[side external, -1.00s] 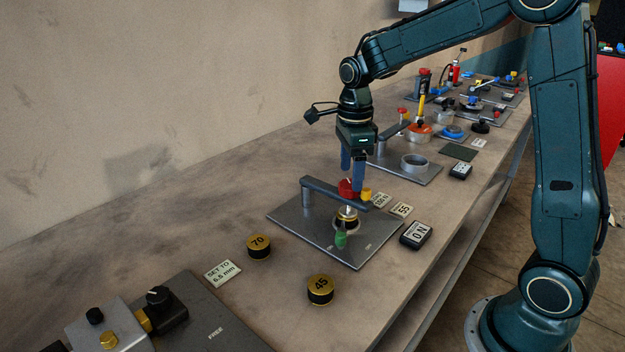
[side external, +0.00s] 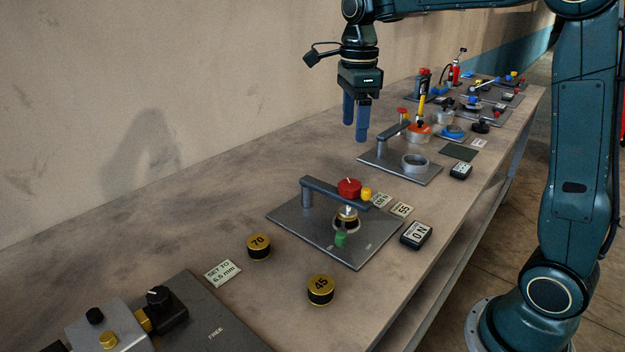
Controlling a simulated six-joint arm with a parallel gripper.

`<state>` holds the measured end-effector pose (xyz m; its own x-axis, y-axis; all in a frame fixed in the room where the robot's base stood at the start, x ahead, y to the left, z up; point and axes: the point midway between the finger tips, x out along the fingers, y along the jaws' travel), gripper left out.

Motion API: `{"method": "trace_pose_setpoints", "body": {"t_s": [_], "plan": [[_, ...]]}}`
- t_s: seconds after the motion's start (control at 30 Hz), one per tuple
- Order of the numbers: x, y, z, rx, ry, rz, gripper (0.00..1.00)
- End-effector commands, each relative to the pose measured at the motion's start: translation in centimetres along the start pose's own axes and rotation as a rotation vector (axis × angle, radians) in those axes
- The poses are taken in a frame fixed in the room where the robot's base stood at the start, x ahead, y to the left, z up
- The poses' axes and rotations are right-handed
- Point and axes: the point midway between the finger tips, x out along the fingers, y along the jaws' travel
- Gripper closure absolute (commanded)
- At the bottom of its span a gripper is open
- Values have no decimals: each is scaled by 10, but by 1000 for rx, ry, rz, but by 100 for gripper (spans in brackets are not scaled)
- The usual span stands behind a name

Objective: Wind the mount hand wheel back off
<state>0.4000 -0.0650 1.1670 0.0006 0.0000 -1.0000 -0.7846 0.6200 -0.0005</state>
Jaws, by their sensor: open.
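My gripper (side external: 355,119) is open and empty, with its two blue fingers pointing down. It hangs in the air above and behind the near grey fixture plate (side external: 290,224), clear of everything on it. A red hand wheel (side external: 349,187) with a pale line on its top sits on the grey arm (side external: 322,190) of that fixture. A yellow knob (side external: 366,194) is beside the red wheel at the arm's end. Below the arm are a gold and black piece (side external: 346,219) and a green knob (side external: 340,239). Whether the red wheel is the mount hand wheel I cannot tell.
A second fixture with an empty grey ring (side external: 414,163) stands behind. Round weights marked 70 (side external: 259,247) and 45 (side external: 320,290) lie in front. A black display box (side external: 416,235) sits at right.

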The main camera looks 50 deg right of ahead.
Motion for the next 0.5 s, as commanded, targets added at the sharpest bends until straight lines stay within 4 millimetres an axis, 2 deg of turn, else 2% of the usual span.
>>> {"method": "trace_pose_setpoints", "body": {"t_s": [0.27, 0.5], "plan": [[0, 0, 0, -15, 0, 0, 32], [0, 0, 0, -159, 0, 0, 32]]}}
